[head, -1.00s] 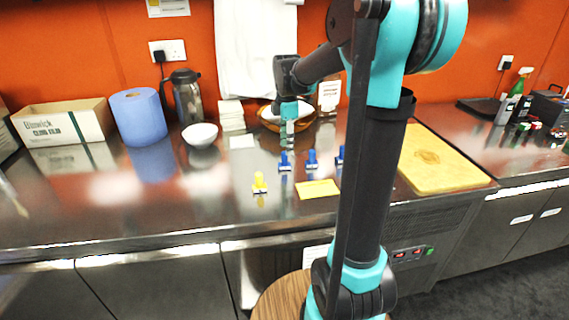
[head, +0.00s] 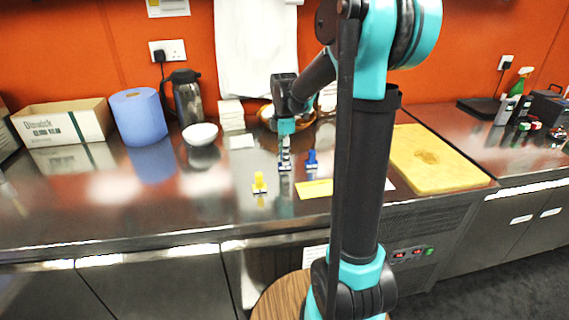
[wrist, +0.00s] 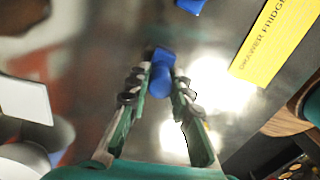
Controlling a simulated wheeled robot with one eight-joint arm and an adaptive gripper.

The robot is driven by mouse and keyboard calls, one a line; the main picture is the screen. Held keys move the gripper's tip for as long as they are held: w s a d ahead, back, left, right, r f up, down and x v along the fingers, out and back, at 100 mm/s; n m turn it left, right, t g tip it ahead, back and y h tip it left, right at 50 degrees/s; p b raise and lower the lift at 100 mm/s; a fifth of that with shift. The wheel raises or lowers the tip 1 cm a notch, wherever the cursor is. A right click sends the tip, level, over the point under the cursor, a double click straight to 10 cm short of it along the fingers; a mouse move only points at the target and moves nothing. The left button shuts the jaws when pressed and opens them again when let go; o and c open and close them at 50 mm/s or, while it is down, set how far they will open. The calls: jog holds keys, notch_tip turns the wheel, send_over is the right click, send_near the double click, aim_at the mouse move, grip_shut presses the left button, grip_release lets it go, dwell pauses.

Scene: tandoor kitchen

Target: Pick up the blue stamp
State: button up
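A blue stamp (wrist: 162,78) stands upright between my fingertips in the wrist view. In the head view its base (head: 284,168) shows just below my gripper (head: 285,153), which hides its upper part. My gripper (wrist: 163,75) points down and its fingers are apart on either side of the stamp, with a thin gap seen at the right finger. A second blue stamp (head: 311,159) stands just to the right on the steel counter (head: 225,215); part of it shows at the top of the wrist view (wrist: 190,5).
A yellow stamp (head: 259,183) stands in front, to the left. A yellow label card (head: 315,189) lies in front, to the right. A white bowl (head: 200,134) is to the left, a brown bowl (head: 268,113) behind. My arm hides the counter beside the yellow board (head: 440,165).

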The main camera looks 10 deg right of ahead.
grip_shut()
notch_tip(320, 180, up, 20)
dwell(0.5)
